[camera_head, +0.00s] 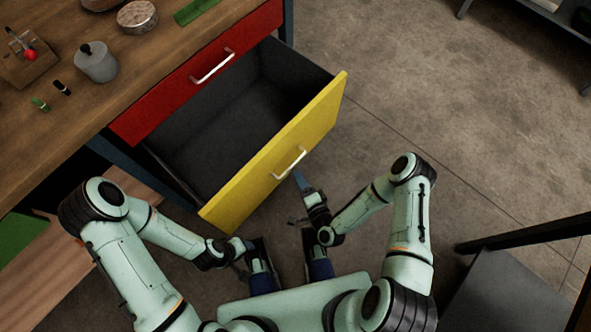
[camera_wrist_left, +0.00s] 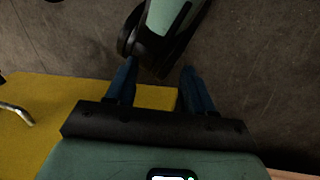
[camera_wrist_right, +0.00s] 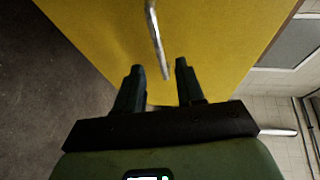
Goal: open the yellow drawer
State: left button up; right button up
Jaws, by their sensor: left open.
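The yellow drawer (camera_head: 262,172) is pulled far out below a red drawer, and its dark inside looks empty. Its pale bar handle (camera_head: 289,163) is on the yellow front. My right gripper (camera_head: 301,180) is close to the handle. In the right wrist view its fingers (camera_wrist_right: 159,66) are apart, and the handle (camera_wrist_right: 155,40) ends between or just beyond their tips; I cannot tell if they touch. My left gripper (camera_head: 247,244) is below the drawer front in the head view. In the left wrist view its fingers (camera_wrist_left: 159,70) are open and empty, beside the yellow front (camera_wrist_left: 45,110).
The red drawer (camera_head: 200,85) is shut under the wooden bench top (camera_head: 130,60), which holds a grey container (camera_head: 96,62), a round tin (camera_head: 137,16) and small items. A dark table-like piece (camera_head: 510,290) stands at the lower right.

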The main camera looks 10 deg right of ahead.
pick_arm(q)
jog(key=shift+s+d+r+g+p, duration=0.15)
jog(key=shift+s+d+r+p, duration=0.15)
jog(key=shift+s, duration=0.2)
jog(key=shift+s+d+r+g+p, duration=0.1)
jog(key=shift+s+r+g+p, duration=0.05)
jog(key=shift+s+r, duration=0.3)
pick_arm(e)
jog(key=v, duration=0.8)
